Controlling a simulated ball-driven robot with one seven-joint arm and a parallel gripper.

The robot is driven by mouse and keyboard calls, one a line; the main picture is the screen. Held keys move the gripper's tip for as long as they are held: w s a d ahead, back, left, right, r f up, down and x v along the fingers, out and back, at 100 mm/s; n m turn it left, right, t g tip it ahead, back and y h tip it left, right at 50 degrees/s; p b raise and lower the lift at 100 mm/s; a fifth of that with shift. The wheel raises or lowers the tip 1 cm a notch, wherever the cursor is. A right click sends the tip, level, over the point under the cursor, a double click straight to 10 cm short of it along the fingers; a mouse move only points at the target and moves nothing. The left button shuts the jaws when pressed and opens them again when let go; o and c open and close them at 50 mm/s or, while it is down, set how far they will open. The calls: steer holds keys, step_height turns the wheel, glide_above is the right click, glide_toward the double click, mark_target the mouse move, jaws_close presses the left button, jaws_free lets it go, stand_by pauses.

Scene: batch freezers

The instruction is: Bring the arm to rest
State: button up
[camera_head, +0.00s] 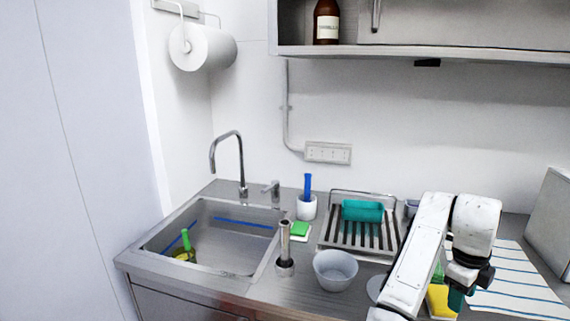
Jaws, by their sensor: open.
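My white arm reaches up from the bottom right of the head view, bends over and points down. My gripper (467,278), dark at its end, hangs low over the right part of the counter, between the dish rack and the striped cloth. It is open. A yellow thing (440,302) and a dark teal thing (457,299) show just below and beside it, partly hidden by my arm. I cannot tell whether the gripper touches either one.
A sink (215,238) holds a green-handled item. A grey bowl (335,269), a metal cylinder tool (285,248), a dish rack (358,236) with a teal container, and a striped cloth (514,281) occupy the counter. A shelf (470,50) hangs above; a grey box (553,228) stands right.

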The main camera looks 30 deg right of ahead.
steer(key=s+a+f+n+t+h, duration=0.1)
steer(key=a+f+n, duration=0.5)
steer(key=n, duration=0.4)
steer(key=a+f+n+h, duration=0.1)
steer(key=a+f+n, duration=0.45)
steer(key=n, duration=0.45)
steer(key=s+a+f+n+y, duration=0.1)
steer(key=s+a+f+n, duration=0.1)
steer(key=a+n, duration=0.3)
steer(key=s+a+f+n+y, duration=0.1)
steer(key=s+a+f+n, duration=0.2)
steer(key=a, duration=0.5)
steer(key=s+a+f+n+y, duration=0.2)
steer(key=s+a+f+n, duration=0.1)
steer(key=a+n, duration=0.4)
steer(key=shift+s+a+f+n+t, duration=0.3)
steer(key=shift+s+n, duration=0.1)
steer(key=shift+s, duration=0.3)
